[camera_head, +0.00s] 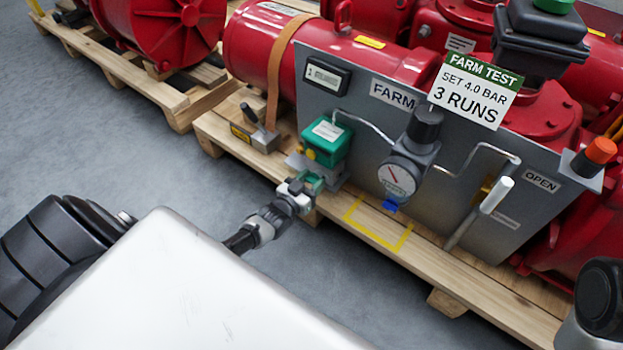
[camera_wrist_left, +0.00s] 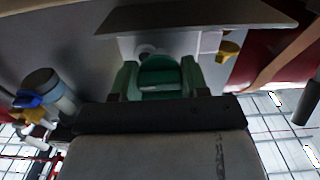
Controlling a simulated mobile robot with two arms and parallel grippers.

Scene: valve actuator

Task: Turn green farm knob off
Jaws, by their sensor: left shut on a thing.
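The green farm knob (camera_head: 314,181) sits low on the front of a green box (camera_head: 327,141) with a white label and a yellow button. My left gripper (camera_head: 306,186) reaches it from the lower left and is shut on it. In the left wrist view, the green knob (camera_wrist_left: 159,76) lies between the two fingers of my left gripper (camera_wrist_left: 157,82), and part of it is hidden. I cannot read the knob's on or off position. My right gripper is not in view.
The grey panel (camera_head: 354,128) carries a FARM label and a round gauge (camera_head: 397,178). A FARM TEST sign (camera_head: 476,90) stands above. A white-tipped lever (camera_head: 496,195) and an orange-topped knob (camera_head: 598,152) are further right. The wooden pallet (camera_head: 480,275) edges the clear grey floor.

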